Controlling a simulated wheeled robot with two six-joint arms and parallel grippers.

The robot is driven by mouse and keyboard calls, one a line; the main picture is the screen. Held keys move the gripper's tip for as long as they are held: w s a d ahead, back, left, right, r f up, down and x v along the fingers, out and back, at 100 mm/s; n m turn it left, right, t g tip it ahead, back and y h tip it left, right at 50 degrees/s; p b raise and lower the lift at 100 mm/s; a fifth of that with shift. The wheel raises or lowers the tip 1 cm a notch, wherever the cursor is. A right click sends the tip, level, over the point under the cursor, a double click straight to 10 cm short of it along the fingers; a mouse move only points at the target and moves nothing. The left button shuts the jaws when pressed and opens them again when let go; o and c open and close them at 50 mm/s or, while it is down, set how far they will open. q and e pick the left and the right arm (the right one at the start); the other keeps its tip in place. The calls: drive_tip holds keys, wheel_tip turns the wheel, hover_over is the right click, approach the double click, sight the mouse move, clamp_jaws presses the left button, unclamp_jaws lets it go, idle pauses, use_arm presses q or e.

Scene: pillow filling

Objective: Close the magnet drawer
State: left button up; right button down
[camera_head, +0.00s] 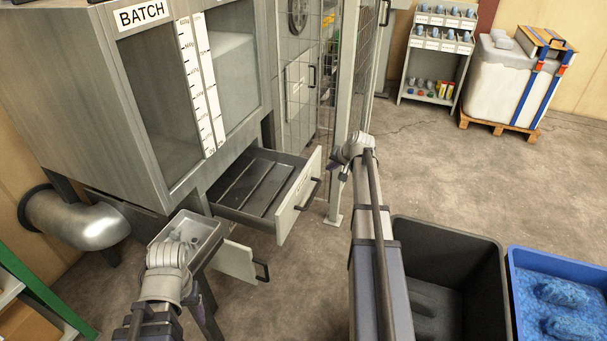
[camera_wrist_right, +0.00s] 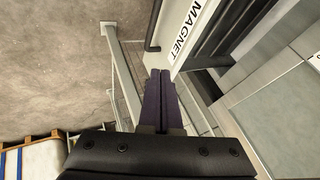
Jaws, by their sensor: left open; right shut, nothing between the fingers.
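The magnet drawer (camera_head: 255,190) stands pulled out of the grey cabinet in the head view, its inside empty-looking. Its pale front panel (camera_head: 297,200) has a dark handle (camera_head: 308,195). In the right wrist view the front (camera_wrist_right: 199,12) reads MAGNET, with the handle (camera_wrist_right: 152,35) beside it. My right gripper (camera_head: 340,174) is just right of the drawer front; its fingers (camera_wrist_right: 162,75) are shut and empty, pointing towards the front panel. I cannot tell whether they touch it. My left gripper (camera_head: 208,300) is low at the left, open, partly hidden by its arm.
The BATCH cabinet (camera_head: 150,70) rises above the drawer. A lower pale panel with a handle (camera_head: 238,262) sits below it. A mesh guard post (camera_head: 340,110) stands close right of the drawer. A black bin (camera_head: 450,235) and blue bin (camera_head: 540,255) stand at right.

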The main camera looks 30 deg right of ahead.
drive_tip(key=b, duration=0.8)
approach(307, 176)
wheel_tip(307, 176, down, 4)
drive_tip(key=d, duration=0.3)
drive_tip(key=shift+w+a+r, duration=0.15)
drive_tip(key=shift+w+a, duration=0.8)
drive_tip(key=shift+a, duration=0.25)
use_arm(q)
wheel_tip(307, 176, down, 8)
use_arm(e)
drive_tip(key=shift+w+a, duration=0.35)
